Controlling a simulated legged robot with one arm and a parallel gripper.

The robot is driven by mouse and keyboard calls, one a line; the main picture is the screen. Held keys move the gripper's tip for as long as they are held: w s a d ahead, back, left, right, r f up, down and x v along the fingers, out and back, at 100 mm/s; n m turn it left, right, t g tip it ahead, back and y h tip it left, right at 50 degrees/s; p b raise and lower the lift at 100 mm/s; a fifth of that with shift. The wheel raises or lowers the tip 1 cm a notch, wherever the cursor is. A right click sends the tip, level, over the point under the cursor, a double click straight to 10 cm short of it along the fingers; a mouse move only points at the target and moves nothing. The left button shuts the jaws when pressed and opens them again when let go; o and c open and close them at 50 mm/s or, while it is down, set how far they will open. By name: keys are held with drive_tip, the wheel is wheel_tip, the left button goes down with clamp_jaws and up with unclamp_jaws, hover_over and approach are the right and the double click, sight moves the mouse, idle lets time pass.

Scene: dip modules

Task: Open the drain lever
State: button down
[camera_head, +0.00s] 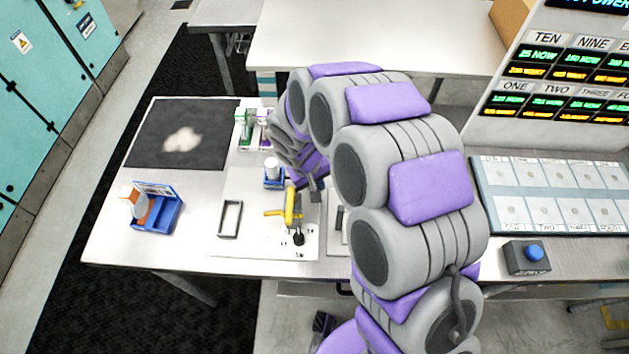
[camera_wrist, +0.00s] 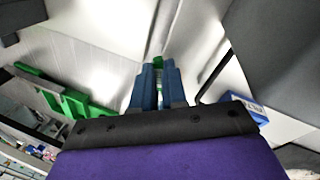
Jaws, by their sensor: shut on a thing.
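A yellow fixture (camera_head: 291,208) with a short arm to the left stands on the white panel (camera_head: 265,243) in the head view. A small black lever-like knob (camera_head: 299,238) sits just in front of it. I cannot tell which of these is the drain lever. My gripper is largely hidden by my arm in the head view, close behind and right of the yellow fixture. In the wrist view my gripper's blue fingers (camera_wrist: 158,68) are close together with a small green thing (camera_wrist: 158,61) showing between their tips; its full shape is hidden.
A rectangular frame (camera_head: 230,218) lies left of the yellow fixture, and a blue holder (camera_head: 274,182) with a white container stands behind.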

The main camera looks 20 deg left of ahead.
drive_tip(key=n+p, duration=0.1)
drive_tip(key=p, duration=0.1)
drive_tip(key=w+d+n+p, duration=0.1)
drive_tip(key=n+p, duration=0.1)
drive_tip(key=n+y+p, duration=0.1)
drive_tip(key=n+p, duration=0.1)
drive_tip(key=shift+w+d+r+t, duration=0.15)
drive_tip(key=shift+w+r+t, duration=0.05)
drive_tip(key=shift+w+t, duration=0.1)
drive_tip(key=n+p, duration=0.1)
drive_tip(key=p, duration=0.1)
drive_tip(key=w+n+p, duration=0.1)
drive_tip(key=n+p, duration=0.1)
drive_tip(key=shift+w+d+y, duration=0.1)
drive_tip(key=shift+w+y, duration=0.05)
drive_tip(key=shift+y, duration=0.25)
drive_tip(key=n+p, duration=0.2)
drive_tip(key=shift+w+f+y+p, duration=0.15)
drive_tip(key=shift+w+y+p, duration=0.15)
drive_tip(key=shift+w+p, duration=0.1)
drive_tip(key=shift+w+f+n, duration=0.1)
drive_tip(key=shift+n, duration=0.3)
drive_tip(key=c, duration=1.2)
unclamp_jaws()
drive_tip(key=shift+o, duration=0.2)
